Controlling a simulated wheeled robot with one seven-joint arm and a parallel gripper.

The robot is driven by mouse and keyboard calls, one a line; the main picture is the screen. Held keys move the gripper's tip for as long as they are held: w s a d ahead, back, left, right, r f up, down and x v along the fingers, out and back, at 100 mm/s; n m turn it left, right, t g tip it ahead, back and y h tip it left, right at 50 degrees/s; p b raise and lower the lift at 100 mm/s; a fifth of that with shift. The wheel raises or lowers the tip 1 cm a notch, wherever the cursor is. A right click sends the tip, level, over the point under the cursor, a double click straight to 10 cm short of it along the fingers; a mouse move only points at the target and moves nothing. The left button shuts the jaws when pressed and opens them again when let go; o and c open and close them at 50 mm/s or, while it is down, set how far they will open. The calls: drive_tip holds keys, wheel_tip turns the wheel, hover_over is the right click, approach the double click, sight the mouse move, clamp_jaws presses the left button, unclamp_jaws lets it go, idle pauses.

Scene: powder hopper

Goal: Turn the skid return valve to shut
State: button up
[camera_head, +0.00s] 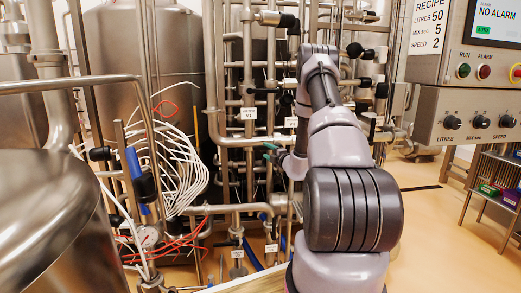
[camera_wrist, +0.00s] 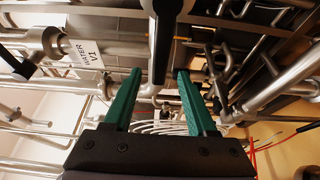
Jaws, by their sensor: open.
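My gripper (camera_head: 271,152) is at the pipe rack, left of my forearm. Its green fingers point left in the head view. In the wrist view, my gripper (camera_wrist: 158,75) has its two green fingers spread wide, with nothing held between them. A dark valve handle (camera_wrist: 163,40) hangs down from the top of the wrist view, in line with the gap between the fingers. I cannot tell whether it touches them. No label names it, so I cannot tell if it is the skid return valve. My arm hides part of the rack.
A tag reading WATER V1 (camera_wrist: 84,53) hangs at left in the wrist view. Pipes crowd around the gripper. White cables (camera_head: 180,165) hang left of the rack. A steel vessel (camera_head: 55,220) stands front left, a control panel (camera_head: 470,100) right.

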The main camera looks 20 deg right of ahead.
sight(263, 148)
drive_tip(key=w, duration=0.5)
drive_tip(key=shift+w+a, duration=0.25)
drive_tip(key=shift+w, duration=0.05)
clamp_jaws()
idle(1.1)
